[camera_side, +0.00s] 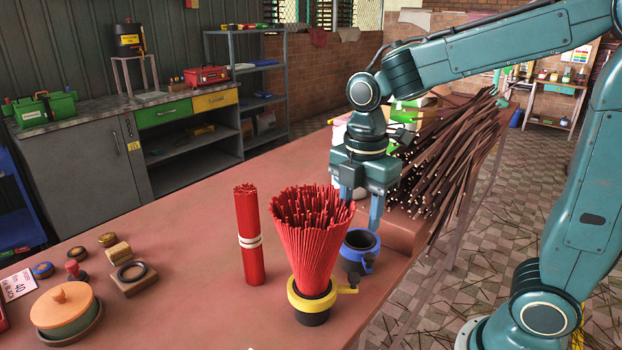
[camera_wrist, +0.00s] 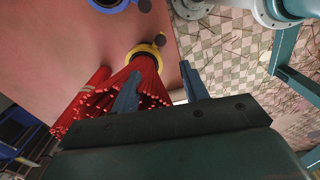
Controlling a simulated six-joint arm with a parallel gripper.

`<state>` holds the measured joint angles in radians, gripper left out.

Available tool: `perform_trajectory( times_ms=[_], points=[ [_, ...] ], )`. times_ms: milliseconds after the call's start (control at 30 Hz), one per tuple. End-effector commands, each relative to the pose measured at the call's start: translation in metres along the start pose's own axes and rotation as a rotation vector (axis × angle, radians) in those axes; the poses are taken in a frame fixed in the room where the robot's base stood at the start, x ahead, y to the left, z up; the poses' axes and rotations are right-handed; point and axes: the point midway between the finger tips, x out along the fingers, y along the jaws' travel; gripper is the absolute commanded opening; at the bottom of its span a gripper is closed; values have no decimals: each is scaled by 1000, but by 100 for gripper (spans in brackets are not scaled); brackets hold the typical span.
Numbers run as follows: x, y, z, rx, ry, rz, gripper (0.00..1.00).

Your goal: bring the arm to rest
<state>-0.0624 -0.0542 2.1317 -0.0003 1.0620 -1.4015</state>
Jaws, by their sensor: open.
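My gripper (camera_side: 361,207) is open and empty, pointing down above the table, with its fingers near the blue-collared cup. In the wrist view its two fingers (camera_wrist: 160,88) stand apart with nothing held between them. A flared bunch of red sticks (camera_side: 311,235) stands in a yellow-collared holder (camera_side: 312,300), just left of my gripper. The blue-collared cup (camera_side: 360,262) looks empty and stands behind and right of that holder. In the wrist view the yellow collar (camera_wrist: 145,53) and the red sticks (camera_wrist: 140,85) show near my fingers.
A tied red bundle (camera_side: 249,240) stands upright to the left. A lidded pot (camera_side: 63,308) and small discs lie at the table's left. A heap of dark sticks (camera_side: 450,150) lies on a raised block behind my gripper. The middle-left of the table (camera_side: 170,240) is clear.

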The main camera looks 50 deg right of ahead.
Motion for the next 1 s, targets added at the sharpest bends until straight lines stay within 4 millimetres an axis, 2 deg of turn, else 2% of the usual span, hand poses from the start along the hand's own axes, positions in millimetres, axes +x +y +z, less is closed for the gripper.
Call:
perform_trajectory(
  times_ms=[567,767,1000],
  points=[
    [-6,-2,1,27,2,10,45],
    [-15,-14,5,165,14,57,45],
    [-30,-40,12,478,63,156,45]
  ],
)
